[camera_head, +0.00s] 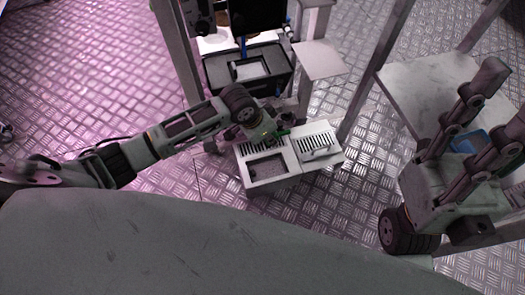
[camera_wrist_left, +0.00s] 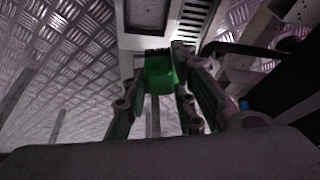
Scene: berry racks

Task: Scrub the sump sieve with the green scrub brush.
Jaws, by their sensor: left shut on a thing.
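The green scrub brush (camera_wrist_left: 158,75) is held between the two fingers of my left gripper (camera_wrist_left: 160,92), with its dark bristle end toward the white metal sump box. In the head view the left gripper (camera_head: 275,134) is over the back edge of that box, and a bit of the green brush (camera_head: 283,133) shows. The box has a dark, recessed rectangular panel (camera_head: 267,168), likely the sieve; it also shows in the wrist view (camera_wrist_left: 147,14). I cannot tell whether the bristles touch the box. My right gripper (camera_head: 506,92) is at the right with its fingers apart, empty.
A slotted cover with a handle (camera_head: 318,150) lies on the box's right half. A black tray (camera_head: 248,70) stands on a rack behind. A grey table (camera_head: 415,85) with a blue container (camera_head: 470,140) is at right. Metal posts flank the box. Patterned floor is clear at left.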

